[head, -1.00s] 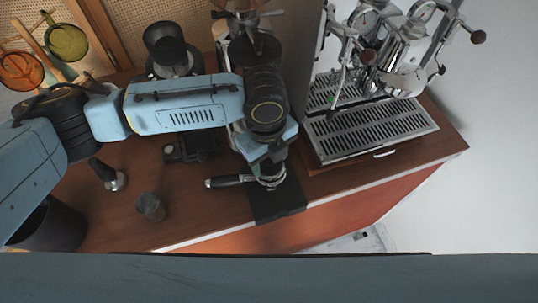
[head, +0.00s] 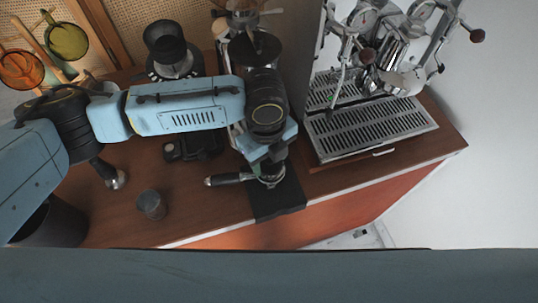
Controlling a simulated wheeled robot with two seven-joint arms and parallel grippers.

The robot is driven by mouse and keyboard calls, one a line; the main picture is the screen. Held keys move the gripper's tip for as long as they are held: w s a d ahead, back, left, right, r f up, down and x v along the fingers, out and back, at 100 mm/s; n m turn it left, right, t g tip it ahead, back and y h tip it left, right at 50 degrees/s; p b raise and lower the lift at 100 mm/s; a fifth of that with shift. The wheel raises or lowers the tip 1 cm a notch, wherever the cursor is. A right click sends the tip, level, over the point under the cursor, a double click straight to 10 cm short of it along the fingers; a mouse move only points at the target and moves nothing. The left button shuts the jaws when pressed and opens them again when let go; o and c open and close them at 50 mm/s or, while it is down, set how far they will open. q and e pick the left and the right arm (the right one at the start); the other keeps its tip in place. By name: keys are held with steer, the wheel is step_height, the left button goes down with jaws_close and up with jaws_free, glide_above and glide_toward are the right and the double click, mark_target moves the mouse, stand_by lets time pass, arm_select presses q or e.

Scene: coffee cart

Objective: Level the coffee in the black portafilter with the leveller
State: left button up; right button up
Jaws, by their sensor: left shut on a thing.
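The black portafilter (head: 228,179) lies on a dark mat (head: 277,203) near the counter's front edge, its handle pointing left. My left gripper (head: 267,158) reaches down from above, right over the portafilter's basket. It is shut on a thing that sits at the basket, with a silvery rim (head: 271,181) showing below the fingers. This is likely the leveller, but the gripper and wrist hide most of it. The coffee in the basket is hidden. I cannot tell whether the held thing touches the coffee. My right gripper is not in view.
A tamper (head: 116,180), a small dark cup (head: 151,204) and a black scale-like box (head: 194,146) stand left of the portafilter. A grinder (head: 170,50) stands behind my arm. The espresso machine's drip tray (head: 372,128) is at right. A dark bin (head: 52,226) is at far left.

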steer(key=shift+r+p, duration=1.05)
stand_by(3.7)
